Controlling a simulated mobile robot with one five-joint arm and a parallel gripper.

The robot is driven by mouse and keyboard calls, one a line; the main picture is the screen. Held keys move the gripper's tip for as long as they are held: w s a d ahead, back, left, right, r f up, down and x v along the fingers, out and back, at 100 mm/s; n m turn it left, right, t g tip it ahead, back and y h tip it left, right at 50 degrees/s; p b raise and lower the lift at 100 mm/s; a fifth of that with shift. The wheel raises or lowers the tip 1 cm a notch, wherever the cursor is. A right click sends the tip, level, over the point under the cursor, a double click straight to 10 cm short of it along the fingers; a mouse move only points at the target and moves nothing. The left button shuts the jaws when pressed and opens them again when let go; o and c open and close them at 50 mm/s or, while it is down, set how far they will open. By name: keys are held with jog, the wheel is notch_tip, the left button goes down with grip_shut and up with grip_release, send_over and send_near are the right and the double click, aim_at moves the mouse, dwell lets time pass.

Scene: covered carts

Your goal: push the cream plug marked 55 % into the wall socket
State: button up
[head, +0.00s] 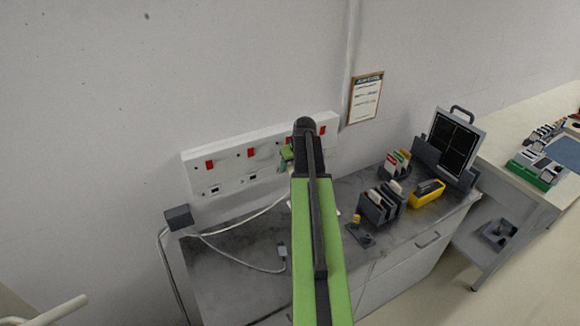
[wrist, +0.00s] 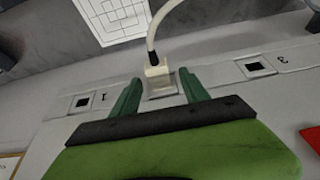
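My gripper (wrist: 160,88) has its two green fingers spread, with the cream plug (wrist: 157,74) between them and a visible gap on each side. The plug's white cable curves away at the top of the wrist view. The plug is at a plate of the white wall socket panel (wrist: 215,78), between plates marked 1 and 3. How deep it sits is unclear, and no 55 % mark is readable. In the head view my gripper (head: 287,158) is at the right part of the panel (head: 230,170), where my arm hides the plug.
A grey box (head: 179,217) with cables is at the bench's left. Another cable end (head: 282,251) lies on the bench (head: 235,280). A dark rack (head: 382,204), a yellow holder (head: 427,192) and a black-panelled case (head: 455,140) stand to the right. The bench's front left is mostly clear.

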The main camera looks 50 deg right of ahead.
jog(key=shift+r, duration=0.1)
jog(key=p+v, duration=1.1)
jog(key=v, duration=0.1)
dwell(0.4)
jog(key=w+a+f+n+g+y+b, duration=0.1)
jog(key=w+a+f+b, duration=0.1)
jog(key=a+f+b, duration=0.5)
jog(key=w+a+f+b, duration=0.2)
jog(key=a+f, duration=0.1)
jog(key=a, duration=0.8)
jog(key=w+a+f+n+g+y+b, duration=0.1)
jog(key=w+a+f+b, duration=0.1)
jog(key=a+f+b, duration=0.55)
jog(key=s+a+f+b, duration=0.1)
jog(key=a+f+b, duration=0.1)
jog(key=a, duration=0.6)
jog(key=s+a+f+n+g+b, duration=0.1)
jog(key=s+a+f+b, duration=0.1)
jog(key=a, duration=0.6)
jog(key=s+a+f+g+b, duration=0.1)
jog(key=s+a+f+b, duration=0.1)
jog(key=a, duration=0.6)
notch_tip(320, 180, down, 2)
jog(key=shift+s+n+h+b, duration=0.15)
jog(key=shift+n+h+b, duration=0.15)
jog(key=shift+b, duration=0.2)
